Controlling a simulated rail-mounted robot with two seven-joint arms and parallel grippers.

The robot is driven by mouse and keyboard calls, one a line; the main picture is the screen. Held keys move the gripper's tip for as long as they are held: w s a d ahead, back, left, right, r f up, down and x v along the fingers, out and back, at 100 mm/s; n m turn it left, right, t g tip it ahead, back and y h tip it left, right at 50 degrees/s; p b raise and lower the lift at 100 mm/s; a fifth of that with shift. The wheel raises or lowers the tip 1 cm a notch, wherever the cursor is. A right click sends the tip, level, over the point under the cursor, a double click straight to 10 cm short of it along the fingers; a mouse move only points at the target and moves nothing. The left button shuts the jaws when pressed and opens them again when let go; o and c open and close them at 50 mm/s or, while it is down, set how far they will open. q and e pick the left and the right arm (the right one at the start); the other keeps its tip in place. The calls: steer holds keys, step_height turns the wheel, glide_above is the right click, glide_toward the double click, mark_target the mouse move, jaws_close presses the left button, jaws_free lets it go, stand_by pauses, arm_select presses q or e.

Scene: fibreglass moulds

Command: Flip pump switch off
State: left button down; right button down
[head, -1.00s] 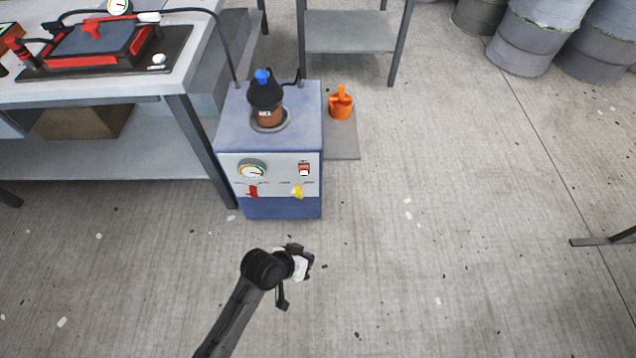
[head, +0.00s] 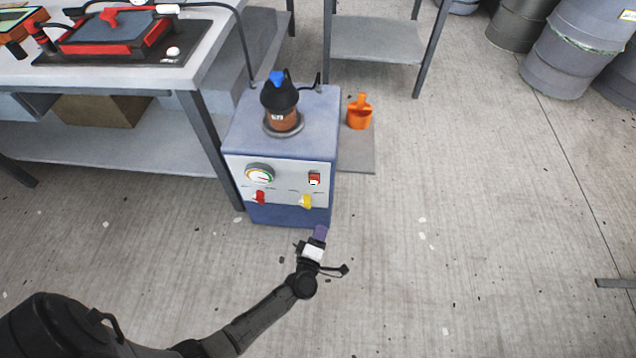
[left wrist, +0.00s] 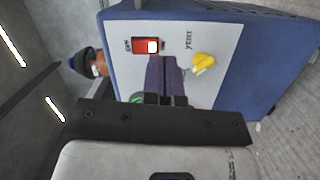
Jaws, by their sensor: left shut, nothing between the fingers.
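The blue pump box (head: 285,215) stands on the floor beside the workbench. Its pale front panel carries a red rocker switch (head: 314,179) at the upper right, with a lit white part at its lower end. The switch also shows in the left wrist view (left wrist: 146,46), just beyond the fingertips. My left gripper (head: 321,231) is shut and empty, in front of the pump's lower right front. Its purple fingers (left wrist: 161,75) point at the panel between the switch and the yellow valve handle (left wrist: 204,63); contact cannot be told. My right gripper is not in view.
A red handle (head: 260,197) and a gauge (head: 260,174) are on the panel's left. A brown jar with a black cap (head: 282,112) sits on the pump. The workbench (head: 205,75) stands left. An orange container (head: 359,113) is on the right. Floor in front is clear.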

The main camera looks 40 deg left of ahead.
mark_target(313, 178)
arm_select(q)
steer(key=a+n+y, duration=0.1)
steer(key=s+a+r+n+y, duration=0.1)
steer(key=n+y, duration=0.1)
steer(key=s+a+r+n+y, duration=0.1)
steer(key=shift+a+n+g+y, duration=0.15)
steer(key=shift+n+g+y, duration=0.15)
steer(key=shift+g+y, duration=0.1)
steer(key=b+x, duration=0.5)
steer(key=x, duration=0.8)
steer(key=shift+w+a+r+b, duration=0.2)
steer(key=shift+w+b, duration=0.15)
steer(key=shift+w, duration=0.15)
